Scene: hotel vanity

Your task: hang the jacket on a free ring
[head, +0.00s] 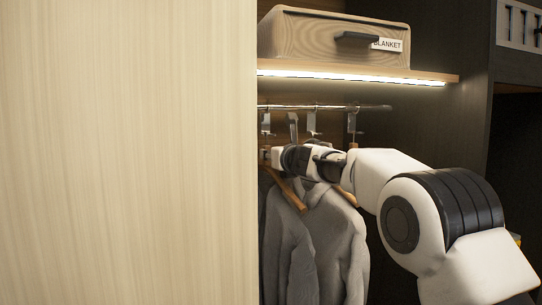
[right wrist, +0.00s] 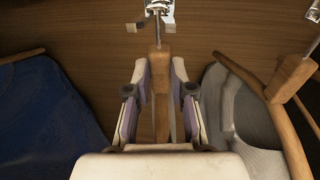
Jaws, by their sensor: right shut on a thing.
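My right gripper (head: 273,156) reaches into the wardrobe under the rail. In the right wrist view its fingers (right wrist: 160,92) are closed around the upright wooden neck of a hanger (right wrist: 161,68). A metal ring fitting (right wrist: 157,14) is at the top of that neck; whether the hook sits in it I cannot tell. The jacket on this hanger is hidden behind my gripper. Grey jackets (head: 338,240) hang below my arm in the head view. Metal ring fittings (head: 352,122) hang from the rail (head: 330,107). My left gripper is out of view.
A navy garment (right wrist: 45,115) hangs left of the fingers, and a grey jacket (right wrist: 240,110) on a wooden hanger (right wrist: 292,78) hangs close on the right. A lit shelf (head: 420,76) with a blanket box (head: 310,38) is above. A pale wood panel (head: 125,150) blocks the left.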

